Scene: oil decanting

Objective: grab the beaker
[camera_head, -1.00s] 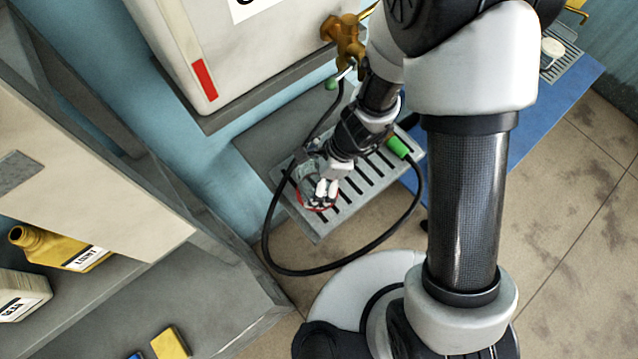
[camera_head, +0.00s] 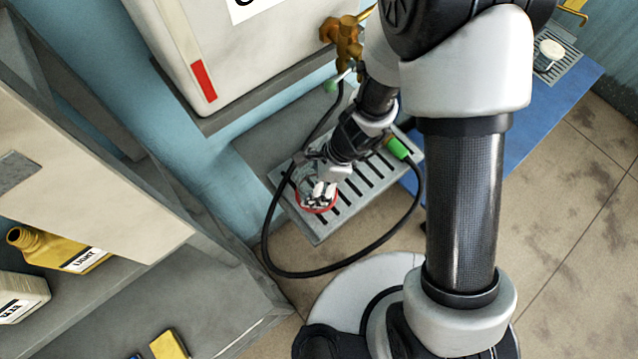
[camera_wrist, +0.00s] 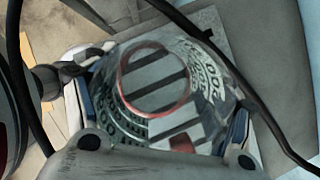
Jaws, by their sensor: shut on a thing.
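The beaker (camera_wrist: 155,82) is clear, with a red ring and printed graduation marks, and fills the middle of the wrist view. In the head view the beaker (camera_head: 317,206) shows mainly as a red ring at the left end of the slotted drip tray (camera_head: 382,180). My gripper (camera_head: 319,193) reaches down to it from above. In the wrist view my gripper (camera_wrist: 165,105) has a finger on each side of the beaker and is shut on it. I cannot tell whether the beaker touches the tray.
A black hose with a green end (camera_head: 398,148) loops around the tray's left and front. A brass tap (camera_head: 343,40) sits above, on a large pale tank (camera_head: 250,50). A shelf holds a yellow oil bottle (camera_head: 60,250) at left. A blue surface (camera_head: 520,110) lies at right.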

